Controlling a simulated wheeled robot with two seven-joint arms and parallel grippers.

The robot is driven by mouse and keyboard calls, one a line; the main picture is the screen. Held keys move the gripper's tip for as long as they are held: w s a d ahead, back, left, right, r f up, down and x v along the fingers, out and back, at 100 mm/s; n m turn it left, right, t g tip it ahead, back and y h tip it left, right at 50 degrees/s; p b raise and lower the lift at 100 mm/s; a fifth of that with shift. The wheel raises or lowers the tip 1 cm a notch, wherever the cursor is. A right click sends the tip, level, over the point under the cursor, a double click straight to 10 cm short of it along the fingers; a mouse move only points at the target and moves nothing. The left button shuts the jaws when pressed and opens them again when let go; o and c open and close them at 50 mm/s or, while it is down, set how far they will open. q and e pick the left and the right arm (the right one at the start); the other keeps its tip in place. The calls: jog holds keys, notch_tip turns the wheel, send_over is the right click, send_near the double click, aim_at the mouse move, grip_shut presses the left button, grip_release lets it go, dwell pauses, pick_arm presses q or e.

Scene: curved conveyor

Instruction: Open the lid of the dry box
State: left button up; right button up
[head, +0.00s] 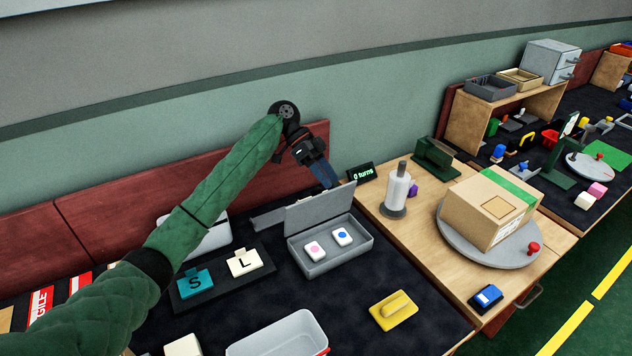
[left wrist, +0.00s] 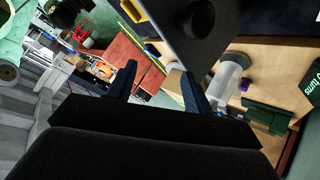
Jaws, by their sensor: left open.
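The grey dry box (head: 330,262) stands on the dark mat with its lid (head: 312,210) raised, standing up at the back edge. Inside lie two white pieces, one with a pink dot (head: 314,250) and one with a blue dot (head: 342,236). My left gripper (head: 328,180) points down just behind the lid's upper edge; I cannot tell whether it touches the lid. In the left wrist view its two blue fingers (left wrist: 158,88) are apart with nothing held between them, and a dark grey panel, seemingly the lid (left wrist: 185,40), fills the top middle. My right gripper is not in view.
Teal S and cream L blocks (head: 243,262) sit left of the box. A yellow handled block (head: 394,310) and a white tub (head: 280,338) are in front. On the wooden bench at right stand a grey-white roll holder (head: 397,190) and a carton (head: 490,212) on a turntable.

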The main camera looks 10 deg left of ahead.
pick_arm(q)
jog(key=s+d+r+b, duration=0.1)
jog(key=s+d+r, duration=0.2)
jog(key=d, duration=0.3)
jog(key=shift+r+b, duration=0.3)
jog(key=shift+r, duration=0.25)
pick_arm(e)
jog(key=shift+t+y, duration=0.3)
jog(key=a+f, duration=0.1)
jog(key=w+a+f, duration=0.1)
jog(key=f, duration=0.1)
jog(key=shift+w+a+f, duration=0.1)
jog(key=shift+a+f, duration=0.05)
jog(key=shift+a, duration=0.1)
pick_arm(q)
jog(key=shift+d, duration=0.1)
